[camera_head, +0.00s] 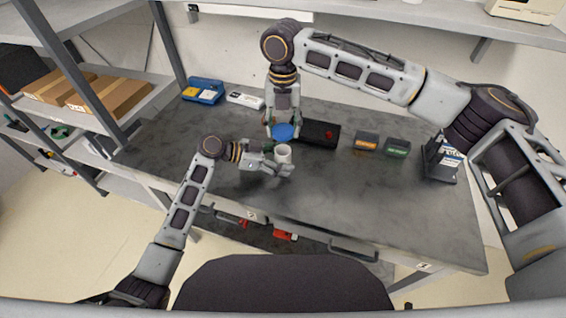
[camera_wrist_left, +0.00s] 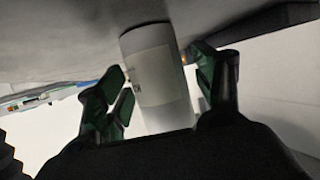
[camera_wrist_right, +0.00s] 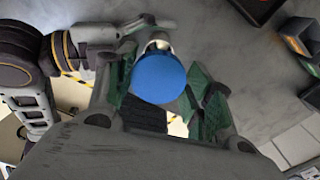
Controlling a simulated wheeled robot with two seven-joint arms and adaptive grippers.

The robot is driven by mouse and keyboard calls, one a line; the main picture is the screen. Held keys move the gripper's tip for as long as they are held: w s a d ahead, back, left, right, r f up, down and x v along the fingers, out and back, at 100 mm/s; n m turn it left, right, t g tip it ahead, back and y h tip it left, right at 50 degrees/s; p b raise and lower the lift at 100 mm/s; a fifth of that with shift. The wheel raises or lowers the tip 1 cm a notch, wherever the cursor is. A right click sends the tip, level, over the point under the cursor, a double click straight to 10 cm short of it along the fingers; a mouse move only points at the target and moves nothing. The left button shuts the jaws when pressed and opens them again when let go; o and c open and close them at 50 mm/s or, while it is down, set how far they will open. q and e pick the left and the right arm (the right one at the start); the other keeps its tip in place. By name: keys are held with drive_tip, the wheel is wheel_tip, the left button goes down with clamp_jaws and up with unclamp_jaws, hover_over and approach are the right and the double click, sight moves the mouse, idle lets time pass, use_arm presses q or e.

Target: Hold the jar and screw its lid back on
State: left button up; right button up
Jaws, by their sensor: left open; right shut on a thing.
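The white jar (camera_head: 284,155) stands upright near the front of the dark table. My left gripper (camera_head: 279,167) is open, with its fingers on either side of the jar. The left wrist view shows the jar (camera_wrist_left: 156,75) between the two spread fingers (camera_wrist_left: 162,88). The blue lid (camera_head: 284,131) is off the jar, held by my right gripper (camera_head: 283,121) just behind and above it. In the right wrist view the lid (camera_wrist_right: 158,78) sits between the fingers (camera_wrist_right: 163,92) and hides most of the jar (camera_wrist_right: 157,42). The exact gap between lid and jar cannot be told.
A black tray (camera_head: 320,142) lies just right of the lid. An orange-labelled box (camera_head: 366,141) and a green-labelled box (camera_head: 397,147) stand further right. A blue bin (camera_head: 203,91) and a white box (camera_head: 246,99) are at the back left. The front right tabletop is clear.

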use_arm(q)
drive_tip(key=shift+d, duration=0.1)
clamp_jaws()
use_arm(e)
hover_over(284, 146)
drive_tip(key=s, duration=0.2)
drive_tip(key=shift+w+a+f, duration=0.1)
drive_tip(key=shift+f, duration=1.15)
drive_tip(key=shift+w+a+f, duration=0.1)
drive_tip(key=shift+f, duration=1.1)
drive_tip(key=shift+f, duration=0.1)
drive_tip(key=shift+f, duration=0.8)
drive_tip(key=shift+f, duration=0.4)
drive_tip(key=shift+s+d+f, duration=0.1)
drive_tip(key=shift+d+f, duration=0.1)
drive_tip(key=shift+f, duration=0.45)
use_arm(q)
drive_tip(key=shift+r, duration=0.1)
use_arm(e)
drive_tip(key=shift+r, duration=0.15)
drive_tip(key=shift+c, duration=0.4)
drive_tip(key=shift+s+a+r+g, duration=0.1)
drive_tip(key=shift+a+r+g, duration=0.05)
drive_tip(key=shift+r+g, duration=0.2)
drive_tip(key=shift+c, duration=0.6)
